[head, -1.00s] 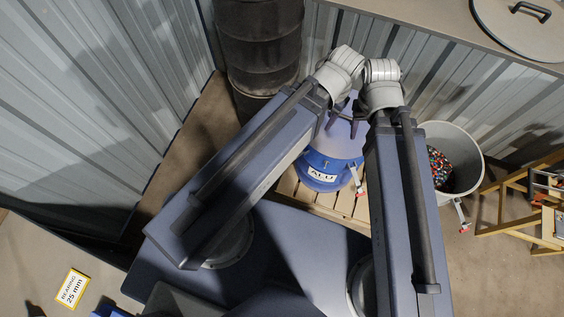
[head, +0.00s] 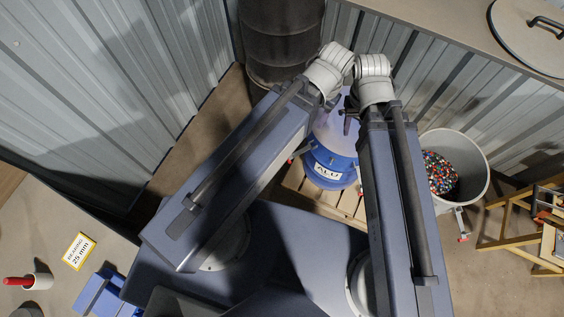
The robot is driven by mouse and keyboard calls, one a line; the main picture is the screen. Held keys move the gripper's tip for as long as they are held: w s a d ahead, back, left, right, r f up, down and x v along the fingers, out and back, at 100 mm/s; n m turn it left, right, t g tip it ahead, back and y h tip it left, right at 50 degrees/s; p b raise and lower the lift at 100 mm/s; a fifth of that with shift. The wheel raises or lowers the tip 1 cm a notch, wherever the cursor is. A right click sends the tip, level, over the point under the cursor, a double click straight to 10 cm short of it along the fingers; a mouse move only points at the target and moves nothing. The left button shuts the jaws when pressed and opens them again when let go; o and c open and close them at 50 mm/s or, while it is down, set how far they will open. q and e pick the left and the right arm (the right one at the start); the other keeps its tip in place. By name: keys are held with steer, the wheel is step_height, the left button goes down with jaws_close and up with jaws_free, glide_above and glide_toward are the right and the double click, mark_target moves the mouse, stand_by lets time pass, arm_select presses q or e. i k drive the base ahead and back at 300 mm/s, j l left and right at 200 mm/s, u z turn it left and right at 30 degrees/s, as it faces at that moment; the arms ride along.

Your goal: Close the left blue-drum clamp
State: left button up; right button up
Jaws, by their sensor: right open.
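The blue drum (head: 322,155) with an "ALU" label stands upright on a wooden pallet, partly hidden behind my arms. Its left clamp (head: 299,154), a small lever with a red tip, sticks out at the drum's left side by my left arm. I cannot tell how far it is swung. My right gripper (head: 350,115) is open above the drum's top. My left gripper (head: 331,103) is mostly hidden by its own arm near the drum's upper left, and its jaws are unclear. No contact with the clamp shows.
A grey bin (head: 473,165) with colourful granules stands to the right, beside a wooden frame (head: 513,222). A dark barrel (head: 280,45) stands behind. A ledge carries a round lid (head: 530,42). A table at lower left holds a blue object (head: 100,292) and a yellow-edged sign (head: 79,251).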

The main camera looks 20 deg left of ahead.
mark_target(307, 148)
steer(key=k+l+u, duration=0.15)
steer(key=u, duration=0.2)
steer(key=k+l+u, duration=0.15)
steer(key=u, duration=0.2)
steer(key=l, duration=0.1)
